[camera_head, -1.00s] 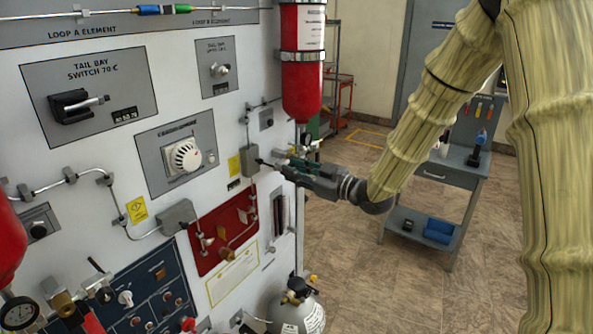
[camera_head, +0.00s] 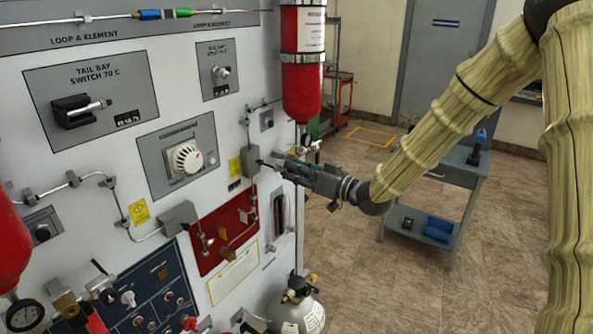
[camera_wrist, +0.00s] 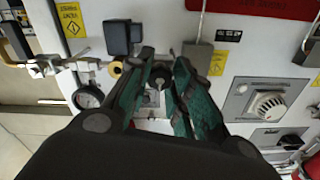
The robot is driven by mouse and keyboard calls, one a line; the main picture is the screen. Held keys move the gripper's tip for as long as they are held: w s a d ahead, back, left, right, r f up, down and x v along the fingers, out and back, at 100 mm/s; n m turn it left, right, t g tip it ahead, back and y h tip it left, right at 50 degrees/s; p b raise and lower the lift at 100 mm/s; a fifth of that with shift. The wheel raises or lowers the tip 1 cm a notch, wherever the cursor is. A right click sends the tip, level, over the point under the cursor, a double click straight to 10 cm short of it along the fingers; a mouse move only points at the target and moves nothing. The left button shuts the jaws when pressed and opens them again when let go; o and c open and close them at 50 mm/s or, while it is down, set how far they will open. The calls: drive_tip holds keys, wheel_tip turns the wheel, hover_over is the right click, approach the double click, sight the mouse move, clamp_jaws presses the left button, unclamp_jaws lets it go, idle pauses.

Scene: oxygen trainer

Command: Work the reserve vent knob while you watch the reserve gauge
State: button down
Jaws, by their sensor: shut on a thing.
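My gripper (camera_head: 272,165) reaches to the right side of the white panel, just below the red cylinder. In the wrist view its green-padded fingers (camera_wrist: 160,80) are closed around a small dark knob (camera_wrist: 160,73), taken as the reserve vent knob, on a metal fitting. The fingers hide much of the knob, and its turn angle cannot be told. A small round gauge (camera_wrist: 88,97) with a white face sits left of the fingers in the wrist view, apart from them. Its needle is too small to read. In the head view, the gauge (camera_head: 306,141) shows only partly behind my gripper.
A grey box (camera_head: 250,160) with conduit is close beside my fingers. A red cylinder (camera_head: 302,75) hangs above them. A red panel (camera_head: 226,232) with small levers is below left. A workbench (camera_head: 455,170) stands right; open floor lies between.

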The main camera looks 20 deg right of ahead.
drive_tip(key=shift+f, duration=0.1)
idle(0.3)
drive_tip(key=c, duration=1.2)
unclamp_jaws()
drive_tip(key=shift+c, duration=0.2)
drive_tip(key=v, duration=1.2)
drive_tip(key=shift+w+d, duration=0.1)
